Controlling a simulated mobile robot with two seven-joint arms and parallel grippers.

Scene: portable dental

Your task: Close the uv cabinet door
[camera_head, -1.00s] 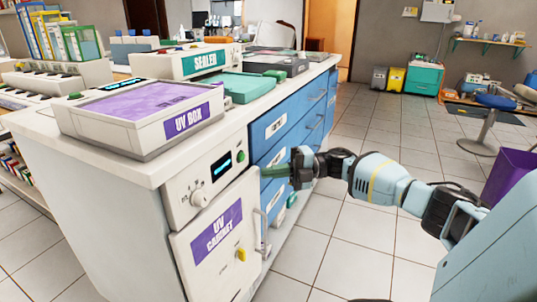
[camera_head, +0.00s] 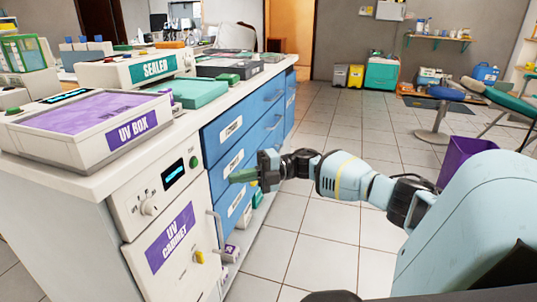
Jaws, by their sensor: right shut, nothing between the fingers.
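The UV cabinet door (camera_head: 165,275) is a white panel with a purple "UV CABINET" label, at the lower left of the head view. It has a vertical bar handle (camera_head: 215,230) near its right edge and a yellow knob (camera_head: 199,257). It looks about level with the cabinet front, but I cannot tell whether a small gap is left. My right gripper (camera_head: 243,175) is shut and empty, with green fingertips pointing left. It is above and to the right of the handle, in front of the blue drawers and apart from the door. My left gripper is out of view.
A control panel (camera_head: 156,194) with a dial and display sits above the door. The UV box (camera_head: 84,127) and sealer (camera_head: 135,72) stand on the counter. Blue drawers (camera_head: 238,128) run behind my gripper. The tiled floor (camera_head: 325,235) to the right is open, with a purple bin (camera_head: 465,158).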

